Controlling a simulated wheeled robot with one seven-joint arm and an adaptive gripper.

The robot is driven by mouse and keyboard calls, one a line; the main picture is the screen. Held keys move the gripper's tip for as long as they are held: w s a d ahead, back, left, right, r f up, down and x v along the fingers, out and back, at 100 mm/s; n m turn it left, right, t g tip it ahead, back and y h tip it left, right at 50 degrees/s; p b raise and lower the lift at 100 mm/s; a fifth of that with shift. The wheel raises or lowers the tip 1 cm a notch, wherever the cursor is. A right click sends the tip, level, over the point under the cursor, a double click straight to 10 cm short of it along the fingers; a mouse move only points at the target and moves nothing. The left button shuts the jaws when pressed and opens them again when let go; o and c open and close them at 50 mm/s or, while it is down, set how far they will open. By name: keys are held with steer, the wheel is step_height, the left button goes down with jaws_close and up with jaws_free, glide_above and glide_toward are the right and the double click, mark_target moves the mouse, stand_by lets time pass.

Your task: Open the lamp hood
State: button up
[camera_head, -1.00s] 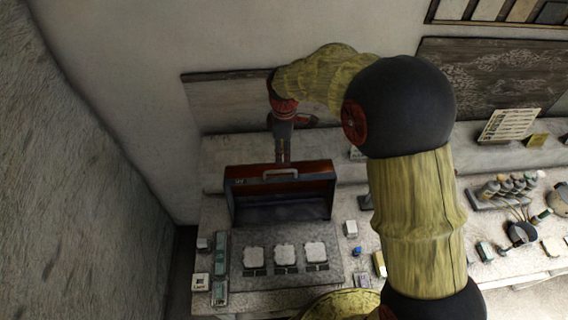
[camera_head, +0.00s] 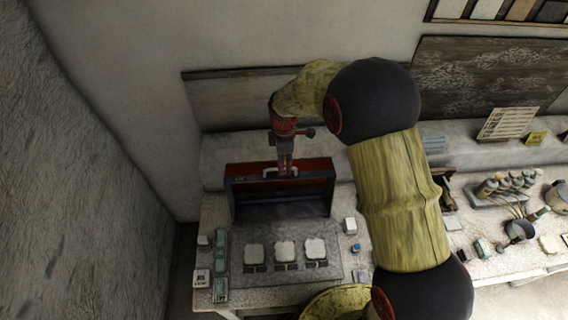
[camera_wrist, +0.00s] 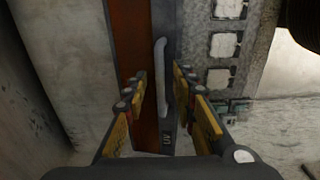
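The lamp hood (camera_head: 243,183) is a red-brown box with a dark frame at the back of a grey panel. Its shaded front faces the panel. A pale grey handle (camera_wrist: 161,60) is on the hood; in the wrist view it runs lengthwise beside the orange-brown strip (camera_wrist: 137,30). My gripper (camera_head: 285,172) points down at the handle from above. In the wrist view my gripper (camera_wrist: 160,78) is open, with one yellow-padded finger on each side of the handle and gaps visible. Whether a fingertip touches the hood is unclear.
The grey panel (camera_head: 240,270) holds three white tiles (camera_head: 285,250). Small boxes (camera_head: 221,260) stand at its left, and a white block (camera_head: 350,225) at its right. The wall (camera_head: 130,60) is close behind. Brushes and pots (camera_head: 505,185) are farther right.

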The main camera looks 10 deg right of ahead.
steer(key=c, duration=0.3)
steer(key=c, duration=0.4)
jaws_close()
stand_by(0.3)
